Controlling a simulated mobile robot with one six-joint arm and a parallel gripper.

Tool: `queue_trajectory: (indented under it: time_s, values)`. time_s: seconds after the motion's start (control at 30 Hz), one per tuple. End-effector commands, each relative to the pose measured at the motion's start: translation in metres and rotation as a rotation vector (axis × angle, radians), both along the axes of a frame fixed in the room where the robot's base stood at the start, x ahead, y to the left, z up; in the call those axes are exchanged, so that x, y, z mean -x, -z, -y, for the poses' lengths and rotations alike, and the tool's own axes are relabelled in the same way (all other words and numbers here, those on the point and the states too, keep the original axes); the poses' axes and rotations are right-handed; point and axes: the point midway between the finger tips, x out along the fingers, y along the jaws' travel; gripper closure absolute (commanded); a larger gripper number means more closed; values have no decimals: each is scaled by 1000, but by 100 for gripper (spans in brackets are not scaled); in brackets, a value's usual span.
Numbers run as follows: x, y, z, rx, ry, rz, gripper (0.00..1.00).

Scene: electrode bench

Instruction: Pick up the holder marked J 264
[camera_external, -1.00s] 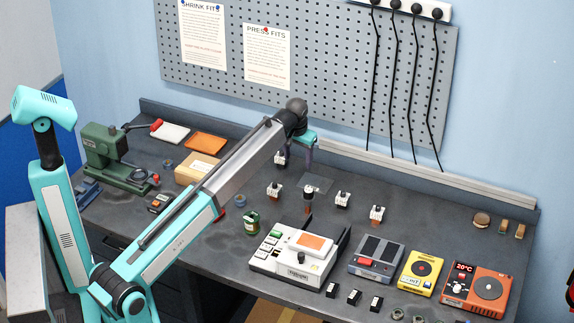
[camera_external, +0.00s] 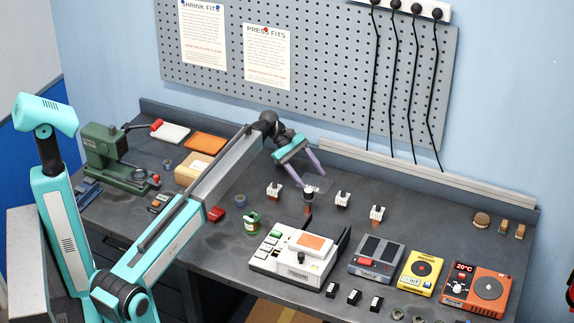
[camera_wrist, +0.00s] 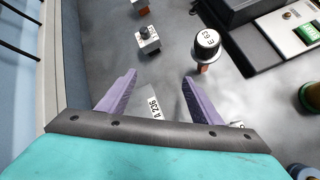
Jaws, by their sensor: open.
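My gripper (camera_external: 311,180) is open and empty above the bench; its two purple fingers (camera_wrist: 160,78) are spread in the wrist view. A white label reading A 236 (camera_wrist: 154,103) shows between them, and part of another white label (camera_wrist: 237,125) lies beside the right finger. A holder marked E 63 (camera_wrist: 206,40) stands beyond the right finger. A small holder (camera_wrist: 148,40) with a dark knob stands ahead, its mark unreadable. In the external view small holders stand at the left (camera_external: 274,190), middle (camera_external: 342,200) and right (camera_external: 377,213). I cannot read J 264 on any holder.
A white press-like device (camera_external: 290,255), a grey box (camera_external: 376,258), a yellow device (camera_external: 421,272) and an orange hotplate (camera_external: 474,288) stand along the front right. A green machine (camera_external: 115,160) stands at the left. Bare bench lies around the right holders.

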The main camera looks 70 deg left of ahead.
Motion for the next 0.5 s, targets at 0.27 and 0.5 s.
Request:
queue_trajectory:
  time_s: [0.27,0.5]
  values:
    - [-10,-5,-2,379,-190,-40,41]
    - [-12,-14,-5,544,-254,-67,41]
